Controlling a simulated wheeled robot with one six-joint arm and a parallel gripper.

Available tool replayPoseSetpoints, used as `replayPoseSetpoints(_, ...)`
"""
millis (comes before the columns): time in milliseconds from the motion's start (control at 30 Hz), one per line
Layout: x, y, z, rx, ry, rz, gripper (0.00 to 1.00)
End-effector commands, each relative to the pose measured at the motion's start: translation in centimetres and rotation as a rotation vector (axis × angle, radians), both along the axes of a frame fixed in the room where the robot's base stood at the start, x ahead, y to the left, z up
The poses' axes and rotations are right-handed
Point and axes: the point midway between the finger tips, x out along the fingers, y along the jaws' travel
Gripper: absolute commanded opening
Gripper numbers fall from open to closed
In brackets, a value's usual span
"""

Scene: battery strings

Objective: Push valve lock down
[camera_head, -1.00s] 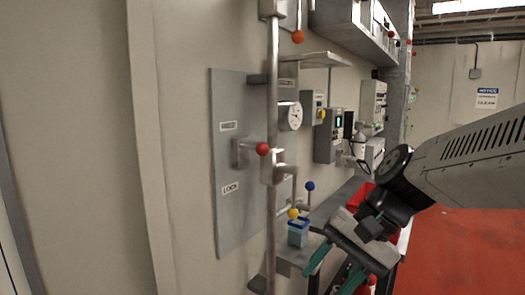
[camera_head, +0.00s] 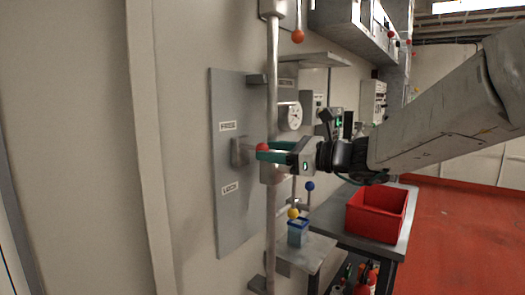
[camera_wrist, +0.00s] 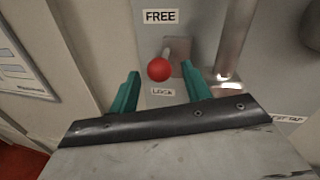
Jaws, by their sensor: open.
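The valve lock is a grey lever (camera_head: 240,152) with a red ball knob (camera_head: 263,147). It stands out from a grey wall panel (camera_head: 231,200), between an upper label (camera_head: 228,126) and a lower label (camera_head: 229,188). In the wrist view the red knob (camera_wrist: 159,69) lies between a FREE label (camera_wrist: 159,16) above and a LOCK label (camera_wrist: 163,91) below. My gripper (camera_head: 270,152) is open at the knob in the head view, its green fingers pointing left. In the wrist view my gripper's fingertips (camera_wrist: 160,82) straddle the knob's column, with gaps at both sides. Contact cannot be told.
A vertical metal pipe (camera_head: 272,75) runs close beside the lever. A gauge (camera_head: 291,116) is behind it. Below are a blue container (camera_head: 298,233), a yellow ball (camera_head: 293,213), and a blue ball knob (camera_head: 310,186). A red bin (camera_head: 377,212) sits on a bench at right.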

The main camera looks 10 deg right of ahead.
Motion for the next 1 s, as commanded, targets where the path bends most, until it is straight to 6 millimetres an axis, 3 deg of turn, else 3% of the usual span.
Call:
replayPoseSetpoints(200, 1.5, 2.0, 0.0, -0.002, 0.0, 0.001, 0.48)
replayPoseSetpoints(533, 1.8, 2.3, 0.0, -0.001, 0.0, 0.0, 0.48)
replayPoseSetpoints(700, 1.8, 2.3, 0.0, -0.002, -0.001, 0.0, 0.01)
replayPoseSetpoints(867, 1.8, 2.3, -0.4, -0.002, 0.001, 0.0, 0.0)
replayPoseSetpoints(1000, 1.8, 2.3, -2.4, -0.002, 0.006, 0.0, 0.0)
